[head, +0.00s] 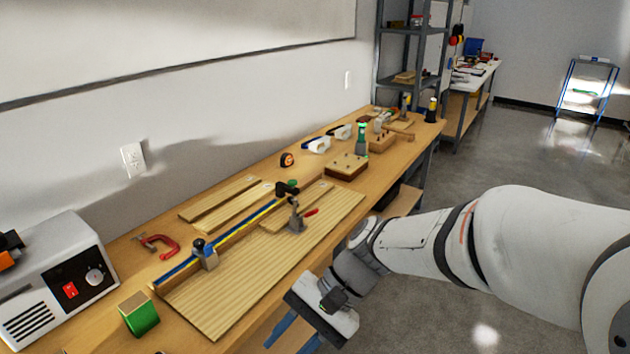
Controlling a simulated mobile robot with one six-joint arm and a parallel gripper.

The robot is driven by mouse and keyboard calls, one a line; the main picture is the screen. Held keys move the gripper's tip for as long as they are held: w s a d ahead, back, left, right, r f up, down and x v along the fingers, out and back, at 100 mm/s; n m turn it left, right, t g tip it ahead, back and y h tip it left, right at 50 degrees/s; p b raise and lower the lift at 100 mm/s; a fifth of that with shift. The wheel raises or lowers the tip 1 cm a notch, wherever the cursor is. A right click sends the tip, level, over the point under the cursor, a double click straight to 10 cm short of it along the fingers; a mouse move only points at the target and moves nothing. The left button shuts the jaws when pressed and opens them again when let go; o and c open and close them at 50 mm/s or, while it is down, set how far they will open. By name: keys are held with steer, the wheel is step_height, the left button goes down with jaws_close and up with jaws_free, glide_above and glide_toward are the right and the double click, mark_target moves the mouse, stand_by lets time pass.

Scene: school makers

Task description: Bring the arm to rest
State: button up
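My arm reaches in from the right side of the head view, off the front edge of the wooden workbench (375,190). My gripper (287,345) is at the lower middle, beside the bench's front edge, and points down and to the left. Its two blue fingers stand apart with nothing seen between them, so it looks open. The lower ends of the fingers are close to the picture's bottom edge.
A shelf rack (412,45) stands behind. Open floor (530,150) lies at right.

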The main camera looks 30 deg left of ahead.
steer(key=w+d+f+t+h+b, duration=0.1)
steer(key=w+d+t, duration=0.1)
steer(key=d, duration=1)
steer(key=w+d+f+m+t+h+b, duration=0.1)
steer(key=d+t, duration=0.4)
steer(key=d, duration=0.7)
steer(key=w+d+f+t+h+b, duration=0.2)
steer(key=w+d+t+h, duration=0.1)
steer(key=d, duration=0.8)
steer(key=shift+w+d+f+m, duration=0.15)
steer(key=shift+w+d+m, duration=0.2)
steer(key=shift+w, duration=0.35)
